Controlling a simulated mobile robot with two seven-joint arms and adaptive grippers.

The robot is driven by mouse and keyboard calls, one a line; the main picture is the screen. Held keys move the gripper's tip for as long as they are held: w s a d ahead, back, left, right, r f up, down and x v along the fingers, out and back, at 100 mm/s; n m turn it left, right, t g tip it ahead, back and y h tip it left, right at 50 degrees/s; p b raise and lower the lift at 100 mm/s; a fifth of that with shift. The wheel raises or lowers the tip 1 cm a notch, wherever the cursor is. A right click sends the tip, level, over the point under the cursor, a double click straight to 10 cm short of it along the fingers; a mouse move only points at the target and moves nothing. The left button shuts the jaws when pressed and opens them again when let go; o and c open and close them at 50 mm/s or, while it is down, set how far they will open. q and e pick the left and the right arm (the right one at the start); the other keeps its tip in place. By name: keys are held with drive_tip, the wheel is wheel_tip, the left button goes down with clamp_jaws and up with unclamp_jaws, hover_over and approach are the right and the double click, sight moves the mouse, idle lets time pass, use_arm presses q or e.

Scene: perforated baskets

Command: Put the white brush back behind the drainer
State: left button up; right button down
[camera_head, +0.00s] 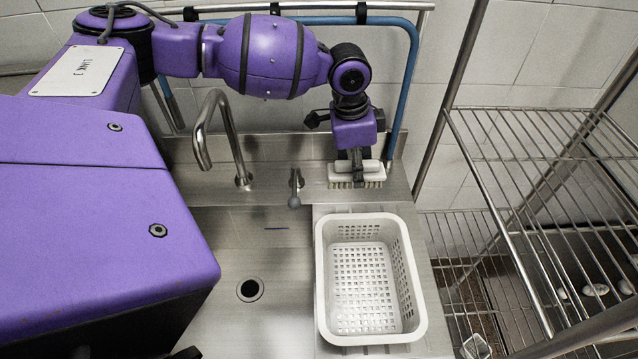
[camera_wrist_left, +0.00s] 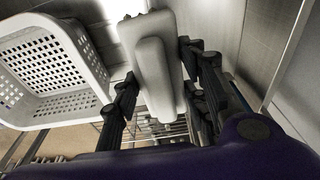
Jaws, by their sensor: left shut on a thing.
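The white brush (camera_head: 343,172) is at the back ledge of the sink, behind the white perforated basket (camera_head: 322,290), with its pale bristles facing down. My left gripper (camera_head: 356,158) comes down on it from above and is shut on its body. In the left wrist view the brush (camera_wrist_left: 152,62) sits between the two dark fingers, and the basket (camera_wrist_left: 75,112) is at the left. I cannot tell whether the bristles touch the ledge. The basket stands upright and empty on the steel drainboard. My right gripper is not in view.
A curved tap (camera_head: 228,130) and a small spout (camera_head: 295,188) stand left of the brush. The sink drain (camera_head: 250,290) lies left of the basket. A blue hose on a rail (camera_head: 409,80) runs behind my arm. A wire shelf rack (camera_head: 540,180) stands at the right.

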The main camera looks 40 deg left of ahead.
use_arm(q)
drive_tip(key=w+f, duration=0.1)
drive_tip(key=w+a+f, duration=0.1)
drive_tip(key=f, duration=0.1)
drive_tip(key=a+f, duration=0.1)
drive_tip(key=shift+w+f, duration=0.2)
drive_tip(key=shift+w, duration=0.2)
wheel_tip(320, 180, down, 4)
drive_tip(key=shift+w+a+r+b, duration=0.15)
drive_tip(key=shift+b, duration=0.15)
drive_tip(key=shift+f, duration=0.2)
drive_tip(key=o, duration=1.2)
drive_tip(key=shift+c, duration=0.2)
